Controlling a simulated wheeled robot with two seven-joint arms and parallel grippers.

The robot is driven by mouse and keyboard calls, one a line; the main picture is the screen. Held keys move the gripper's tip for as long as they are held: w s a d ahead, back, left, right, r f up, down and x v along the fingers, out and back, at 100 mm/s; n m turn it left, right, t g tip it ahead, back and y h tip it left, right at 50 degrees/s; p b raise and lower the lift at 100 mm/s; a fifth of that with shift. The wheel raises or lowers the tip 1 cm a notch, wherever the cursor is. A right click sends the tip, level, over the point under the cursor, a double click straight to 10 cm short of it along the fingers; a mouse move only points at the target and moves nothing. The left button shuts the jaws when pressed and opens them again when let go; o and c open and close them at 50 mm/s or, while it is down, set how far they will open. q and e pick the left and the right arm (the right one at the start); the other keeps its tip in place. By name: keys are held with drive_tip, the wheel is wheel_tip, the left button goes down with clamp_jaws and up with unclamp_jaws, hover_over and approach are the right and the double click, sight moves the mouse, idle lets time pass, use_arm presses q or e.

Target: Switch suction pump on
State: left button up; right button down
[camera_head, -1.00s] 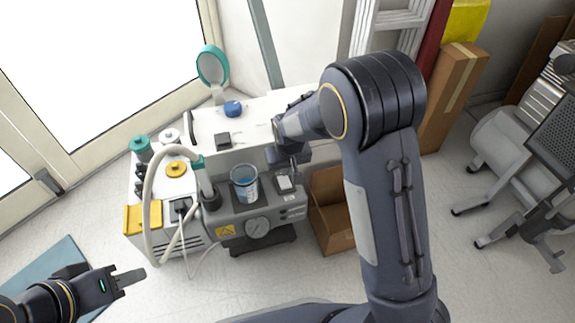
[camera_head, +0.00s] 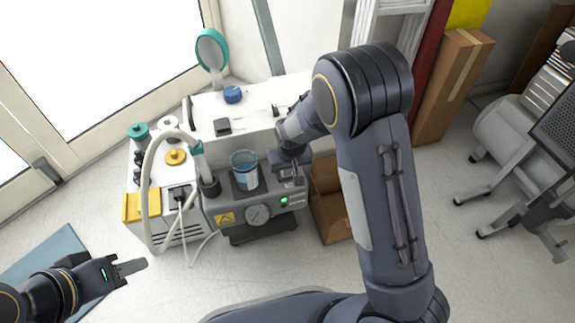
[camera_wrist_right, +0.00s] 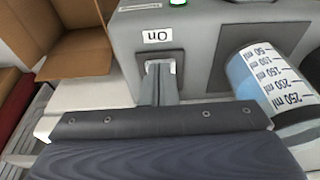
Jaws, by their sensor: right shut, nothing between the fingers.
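The suction pump (camera_head: 237,212) is a grey unit on the front of a white cabinet. It has a gauge (camera_head: 258,214) and a clear graduated jar of blue liquid (camera_head: 244,175). A green light (camera_head: 284,201) glows at its front right; it also shows at the top edge of the wrist view (camera_wrist_right: 178,2). My right gripper (camera_wrist_right: 160,82) is shut and empty, its fingertips at the recessed switch (camera_wrist_right: 172,62) beside the "On" label (camera_wrist_right: 158,36). Whether they touch it, I cannot tell. My left gripper (camera_head: 132,266) hangs away at the lower left, its jaw gap unclear.
A curved hose (camera_head: 149,190) and cables run down the left of the pump. An open cardboard box (camera_head: 330,205) stands right of it. A blue mat (camera_head: 45,262) lies at the left. The floor in front is clear.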

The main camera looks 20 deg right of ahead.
drive_tip(key=shift+w+r+p, duration=0.35)
drive_tip(key=shift+w+p, duration=0.05)
drive_tip(key=shift+w, duration=0.35)
drive_tip(key=shift+r, duration=0.2)
drive_tip(key=p+v, duration=0.4)
drive_tip(key=shift+w+r, duration=0.25)
drive_tip(key=shift+r, duration=0.05)
drive_tip(key=s+r+p, duration=0.3)
drive_tip(key=s+r, duration=0.1)
drive_tip(key=r, duration=0.4)
drive_tip(key=shift+s, duration=0.35)
drive_tip(key=shift+d, duration=0.1)
